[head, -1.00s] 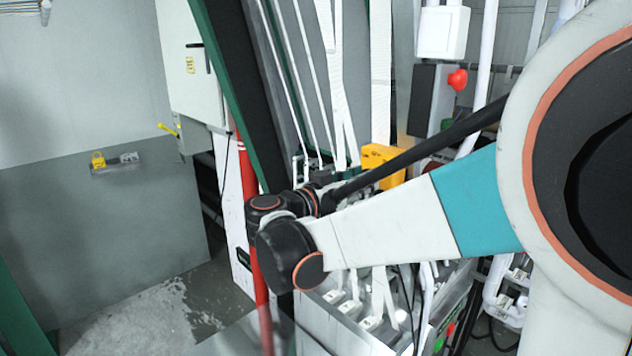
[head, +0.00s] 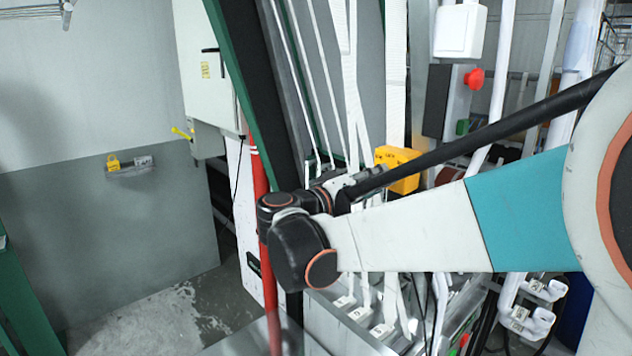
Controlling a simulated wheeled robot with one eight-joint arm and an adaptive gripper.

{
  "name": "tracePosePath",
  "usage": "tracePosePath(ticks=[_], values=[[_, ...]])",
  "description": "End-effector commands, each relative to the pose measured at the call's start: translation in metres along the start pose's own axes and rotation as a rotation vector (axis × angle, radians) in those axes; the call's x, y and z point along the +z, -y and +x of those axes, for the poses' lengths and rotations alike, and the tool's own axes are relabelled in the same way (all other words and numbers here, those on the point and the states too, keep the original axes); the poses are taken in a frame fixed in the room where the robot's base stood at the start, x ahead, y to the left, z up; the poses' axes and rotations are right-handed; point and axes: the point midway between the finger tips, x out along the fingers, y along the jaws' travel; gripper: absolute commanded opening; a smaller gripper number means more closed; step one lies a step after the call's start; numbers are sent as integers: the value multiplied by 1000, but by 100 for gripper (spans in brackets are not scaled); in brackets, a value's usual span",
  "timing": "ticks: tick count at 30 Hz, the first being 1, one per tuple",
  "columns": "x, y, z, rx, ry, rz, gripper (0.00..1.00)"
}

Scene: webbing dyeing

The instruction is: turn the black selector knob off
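I cannot make out the black selector knob in the head view. A yellow control box (head: 397,170) with small dark marks on its top stands among the white webbing strips, just beyond my wrist. My arm reaches in from the right, and its dark wrist joints are in front of the machine. The end of my arm (head: 345,186) points towards the yellow box, partly hidden behind the wrist and a black hose. Its fingers cannot be made out, nor whether they touch anything.
A dark panel (head: 438,101) with a red mushroom button (head: 474,79) stands at the upper right, below a white box (head: 460,31). A red upright pipe (head: 258,190) is close by my wrist on the left. Open floor (head: 150,325) lies at lower left.

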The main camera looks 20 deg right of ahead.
Motion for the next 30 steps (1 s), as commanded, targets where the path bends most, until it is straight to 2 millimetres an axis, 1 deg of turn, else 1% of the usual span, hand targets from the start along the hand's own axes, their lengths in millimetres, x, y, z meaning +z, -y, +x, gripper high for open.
tracePosePath(ticks=[13,14,15,16,17,26,30], values=[[-1,0,0,0,-2,-11,4],[-1,0,0,0,-2,-11,30],[-1,0,0,0,-2,-11,39],[-1,0,0,0,-2,-11,46],[-1,0,0,0,-2,-11,48],[0,0,0,0,-1,-11,48],[-6,-5,0,0,-1,-11,48]])
